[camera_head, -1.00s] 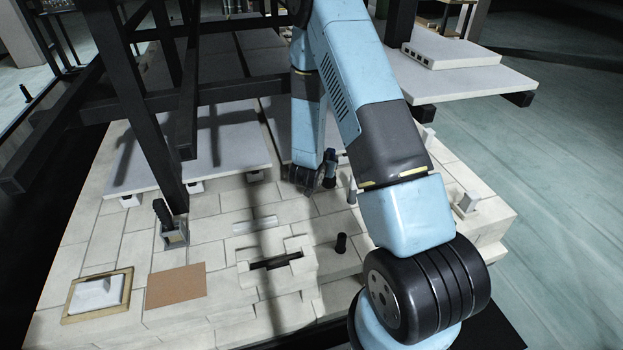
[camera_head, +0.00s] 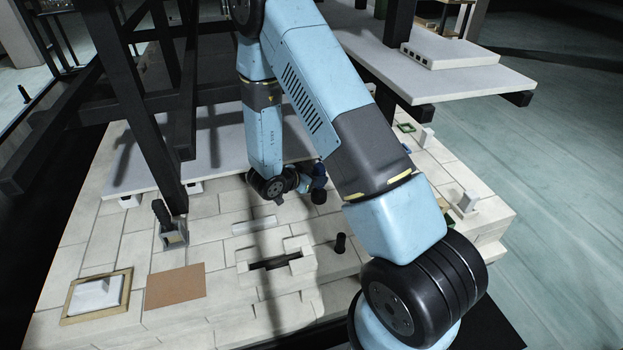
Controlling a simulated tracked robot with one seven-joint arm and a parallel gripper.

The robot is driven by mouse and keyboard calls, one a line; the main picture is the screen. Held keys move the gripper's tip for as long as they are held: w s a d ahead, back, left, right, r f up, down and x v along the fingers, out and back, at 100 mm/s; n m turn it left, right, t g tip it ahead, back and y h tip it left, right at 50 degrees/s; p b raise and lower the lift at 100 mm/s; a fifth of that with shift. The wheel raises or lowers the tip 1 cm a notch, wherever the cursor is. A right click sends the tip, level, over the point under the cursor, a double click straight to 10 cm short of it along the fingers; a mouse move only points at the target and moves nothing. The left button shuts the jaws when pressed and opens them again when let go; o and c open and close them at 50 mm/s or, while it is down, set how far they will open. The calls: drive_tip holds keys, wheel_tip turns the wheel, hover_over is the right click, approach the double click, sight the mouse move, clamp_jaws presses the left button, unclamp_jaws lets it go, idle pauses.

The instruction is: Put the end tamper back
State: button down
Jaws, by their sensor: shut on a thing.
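My gripper (camera_head: 318,190) is low over the brick deck, just in front of the pale slab, at the end of my bent blue arm. It is small and dark here and the wrist partly covers it. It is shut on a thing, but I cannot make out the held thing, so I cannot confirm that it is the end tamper. A metal tool with a black handle (camera_head: 162,213) stands on the deck at the left, by the dark post. A short black peg (camera_head: 340,243) stands upright on the deck, in front of my gripper and slightly right.
A slot (camera_head: 275,261) with raised brick edges lies in the deck's front middle. A brown sheet (camera_head: 175,287) and a framed pale block (camera_head: 97,293) lie at front left. Dark posts (camera_head: 142,110) rise at the left. A raised pale shelf (camera_head: 470,76) overhangs at right.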

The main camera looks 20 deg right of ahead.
sight(317, 192)
drive_tip(key=shift+s+a, duration=0.1)
drive_tip(key=shift+a, duration=0.1)
drive_tip(key=shift+f, duration=2.9)
drive_tip(key=shift+f, duration=0.55)
drive_tip(key=c, duration=0.6)
unclamp_jaws()
drive_tip(key=shift+c, duration=0.2)
drive_tip(key=shift+o, duration=0.3)
drive_tip(key=o, duration=0.6)
drive_tip(key=shift+r, duration=0.1)
